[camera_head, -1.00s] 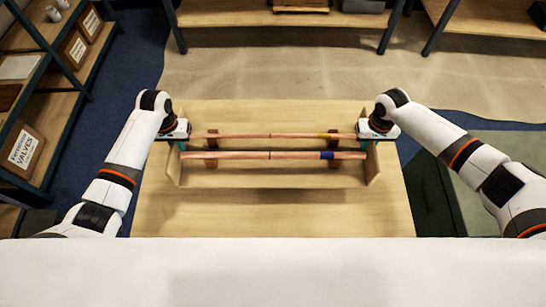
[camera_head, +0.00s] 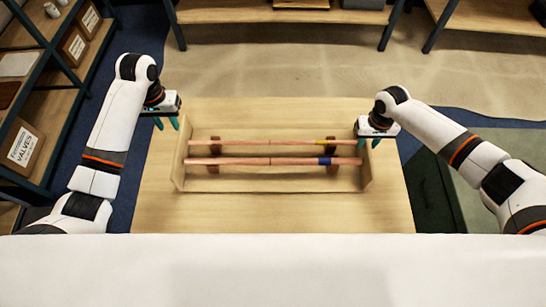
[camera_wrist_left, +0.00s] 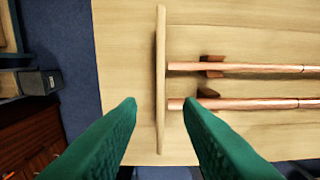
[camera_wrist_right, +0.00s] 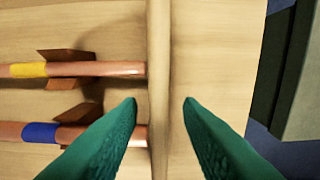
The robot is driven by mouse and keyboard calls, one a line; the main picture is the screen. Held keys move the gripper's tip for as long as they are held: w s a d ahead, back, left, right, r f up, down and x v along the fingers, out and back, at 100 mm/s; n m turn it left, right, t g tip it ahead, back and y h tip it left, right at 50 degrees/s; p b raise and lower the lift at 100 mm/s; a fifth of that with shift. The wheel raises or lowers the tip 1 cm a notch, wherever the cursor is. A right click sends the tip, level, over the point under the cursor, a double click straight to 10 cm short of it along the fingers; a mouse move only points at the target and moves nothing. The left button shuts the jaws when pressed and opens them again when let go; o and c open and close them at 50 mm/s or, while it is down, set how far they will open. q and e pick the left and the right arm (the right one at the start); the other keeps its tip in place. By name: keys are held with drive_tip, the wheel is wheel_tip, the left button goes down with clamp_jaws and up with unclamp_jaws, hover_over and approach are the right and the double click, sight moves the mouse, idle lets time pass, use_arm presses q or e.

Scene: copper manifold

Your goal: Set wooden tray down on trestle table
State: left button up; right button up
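The wooden tray (camera_head: 181,160) rests on the trestle table (camera_head: 270,216), with two copper pipes lying across its supports. My left gripper (camera_head: 167,125) is open and empty, beyond the tray's left end and raised above the table. In the left wrist view the tray's left end wall (camera_wrist_left: 161,75) lies between the spread fingertips, apart from them. My right gripper (camera_head: 368,144) is open at the tray's right end. In the right wrist view the right end wall (camera_wrist_right: 158,60) shows between its spread fingers; whether they touch it I cannot tell.
One pipe has a yellow band (camera_wrist_right: 28,69) and the other a blue band (camera_wrist_right: 39,132). Shelving with boxes (camera_head: 20,148) stands at the left, and more shelves stand at the back. The table is bare in front of the tray.

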drive_tip(key=shift+r, duration=0.3)
use_arm(q)
drive_tip(key=shift+r, duration=0.95)
use_arm(e)
wheel_tip(320, 180, up, 11)
drive_tip(key=shift+r, duration=0.2)
use_arm(q)
drive_tip(key=shift+s+f, duration=0.1)
use_arm(e)
drive_tip(key=shift+f, duration=0.1)
